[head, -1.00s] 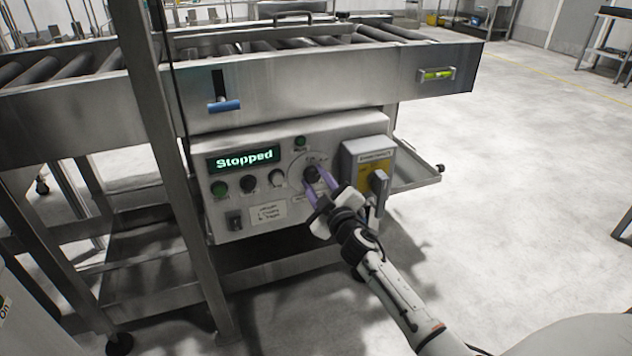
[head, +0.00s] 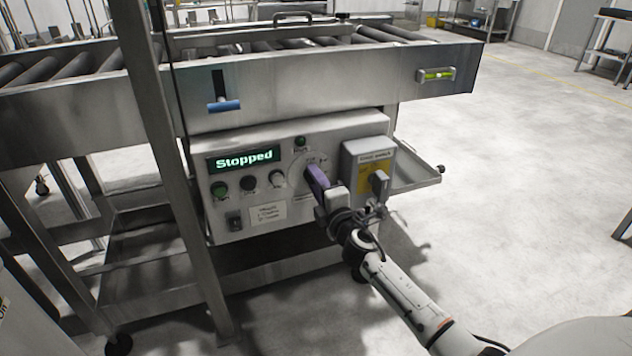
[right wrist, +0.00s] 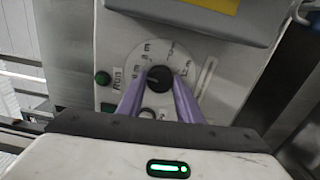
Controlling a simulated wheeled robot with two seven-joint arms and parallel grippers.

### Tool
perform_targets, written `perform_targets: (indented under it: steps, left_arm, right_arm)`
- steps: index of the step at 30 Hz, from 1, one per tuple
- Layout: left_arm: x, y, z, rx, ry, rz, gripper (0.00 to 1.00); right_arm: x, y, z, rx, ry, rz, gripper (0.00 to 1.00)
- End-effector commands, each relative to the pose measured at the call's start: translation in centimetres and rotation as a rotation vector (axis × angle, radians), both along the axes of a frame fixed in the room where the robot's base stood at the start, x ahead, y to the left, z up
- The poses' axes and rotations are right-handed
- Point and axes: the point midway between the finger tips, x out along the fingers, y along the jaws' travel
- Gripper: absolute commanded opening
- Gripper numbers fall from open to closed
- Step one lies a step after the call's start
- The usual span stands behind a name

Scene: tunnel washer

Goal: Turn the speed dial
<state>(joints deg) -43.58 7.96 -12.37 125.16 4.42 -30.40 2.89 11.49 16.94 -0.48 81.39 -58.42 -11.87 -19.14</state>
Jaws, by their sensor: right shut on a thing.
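The speed dial (right wrist: 160,78) is a round black knob on a pale round scale with printed marks, on the grey control panel (head: 290,213). My right gripper (head: 314,172) has purple fingers and is shut on the dial. In the right wrist view the fingers (right wrist: 159,86) stand on either side of the knob, and a white pointer mark shows on its left part. In the head view the fingers hide the knob. The panel display (head: 244,159) reads "Stopped". My left gripper is not in view.
A grey box with a yellow label and a dark rotary switch (head: 379,183) sits close right of the dial. Green and black buttons (head: 248,184) are to its left. A roller conveyor (head: 345,82) runs above, and a steel post (head: 160,140) stands at left.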

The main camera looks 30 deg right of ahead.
Motion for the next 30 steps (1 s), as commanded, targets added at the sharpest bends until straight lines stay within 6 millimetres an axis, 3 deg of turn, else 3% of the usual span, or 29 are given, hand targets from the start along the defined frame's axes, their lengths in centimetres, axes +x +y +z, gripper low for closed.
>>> perform_targets:
  steps: [9,25,26,29,30]
  left_arm:
    - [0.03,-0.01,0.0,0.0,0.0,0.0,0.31]
    - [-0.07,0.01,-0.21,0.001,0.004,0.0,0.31]
    - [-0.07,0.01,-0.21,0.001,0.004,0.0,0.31]
    - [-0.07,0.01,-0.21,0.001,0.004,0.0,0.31]
    - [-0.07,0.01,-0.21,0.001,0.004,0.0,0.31]
  right_arm:
    - [-0.04,0.0,-0.13,-0.118,0.03,0.0,0.1]
    - [-0.05,-0.01,-0.16,-0.142,0.036,0.0,0.1]
    - [-0.05,0.0,-0.16,-0.142,0.037,0.0,0.34]
    - [-0.04,0.0,-0.14,-0.141,0.036,0.0,0.51]
    - [-0.03,0.0,-0.12,-0.141,0.036,0.0,0.51]
